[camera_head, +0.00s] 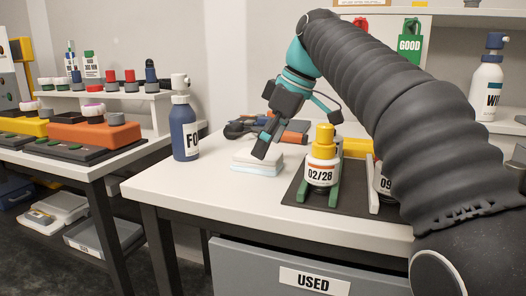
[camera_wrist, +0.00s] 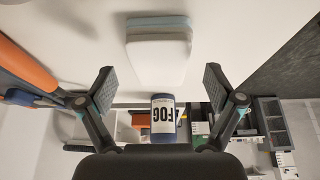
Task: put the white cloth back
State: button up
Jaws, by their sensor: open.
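The white cloth (camera_head: 262,167) is a folded, flat stack on the white bench, with a pale blue layer at its bottom. In the wrist view the white cloth (camera_wrist: 158,60) lies at the top middle, past the fingertips, with its blue edge upward in the picture. My gripper (camera_head: 268,140) is just above the cloth in the head view and overlaps it there. In the wrist view my gripper (camera_wrist: 159,88) has its two fingers wide apart with nothing between them. I cannot tell whether a fingertip touches the cloth.
A blue bottle marked FO (camera_head: 185,130) stands left of the cloth. A yellow-capped bottle marked 02/28 (camera_head: 321,165) stands in a green holder on a dark mat to the right. An orange and black tool (camera_head: 292,138) lies behind. A grey USED bin (camera_head: 250,270) is below the bench.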

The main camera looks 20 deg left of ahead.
jog(key=p+v, duration=0.2)
jog(key=v, duration=0.4)
jog(key=shift+w+r, duration=0.1)
jog(key=shift+r, duration=0.05)
jog(key=shift+v, duration=1.25)
